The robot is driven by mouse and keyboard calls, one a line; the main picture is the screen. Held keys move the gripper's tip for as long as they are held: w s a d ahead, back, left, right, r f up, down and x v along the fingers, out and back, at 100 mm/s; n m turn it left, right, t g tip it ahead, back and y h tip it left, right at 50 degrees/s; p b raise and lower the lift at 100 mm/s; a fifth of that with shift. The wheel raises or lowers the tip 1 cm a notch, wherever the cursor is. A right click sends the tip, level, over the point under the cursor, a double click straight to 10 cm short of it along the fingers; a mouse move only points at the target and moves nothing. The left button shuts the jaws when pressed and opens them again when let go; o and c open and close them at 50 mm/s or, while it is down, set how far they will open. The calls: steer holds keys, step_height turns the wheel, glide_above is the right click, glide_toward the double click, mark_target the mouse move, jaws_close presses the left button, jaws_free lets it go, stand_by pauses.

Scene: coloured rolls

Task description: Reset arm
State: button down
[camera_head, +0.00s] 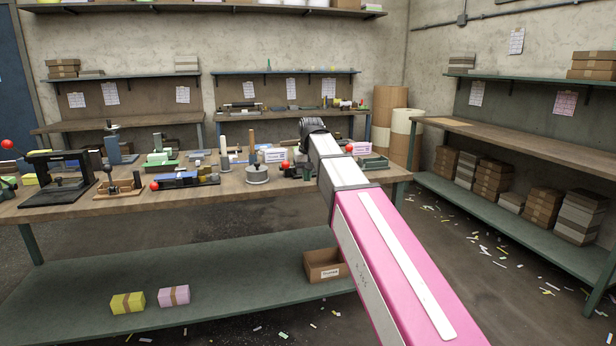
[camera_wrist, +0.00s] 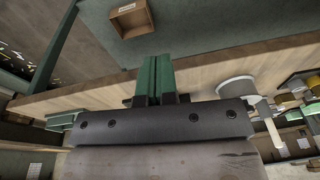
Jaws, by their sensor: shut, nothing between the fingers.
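My arm (camera_head: 385,255), pink and white, reaches from the lower right over the workbench (camera_head: 90,207) in the head view. Its far end is over the bench's right part, and my gripper is hidden behind it there. In the wrist view my gripper (camera_wrist: 156,62) shows two green fingers side by side, closed together with nothing held. The fingers appear over the bench's wooden edge (camera_wrist: 90,88); their height above it is hard to tell.
Small fixtures crowd the bench top, including a round grey piece (camera_head: 257,176) left of my arm. An open cardboard box (camera_head: 322,266), a yellow bundle (camera_head: 127,302) and a pink bundle (camera_head: 174,296) are on the lower shelf. A shelving unit (camera_head: 520,150) stands right; the floor between is littered with scraps.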

steer(key=s+d+f, duration=0.2)
steer(key=d+f, duration=0.1)
steer(key=f, duration=0.4)
steer(key=s+d+f+m, duration=0.1)
steer(key=s+d+f, duration=0.25)
steer(key=f, duration=0.25)
steer(key=s+d+f, duration=0.2)
steer(key=d+f, duration=0.2)
steer(key=f, duration=0.3)
steer(key=s+d+f, duration=0.4)
steer(key=s+f, duration=0.3)
steer(key=f, duration=0.1)
steer(key=s+d+f+m+g, duration=0.1)
steer(key=s+d+f, duration=0.4)
steer(key=s+f, duration=0.2)
step_height(320, 180, down, 2)
steer(key=shift+f+g+h, duration=0.15)
steer(key=shift+g+h, duration=0.15)
steer(key=shift+h, duration=0.1)
steer(key=shift+s, duration=0.1)
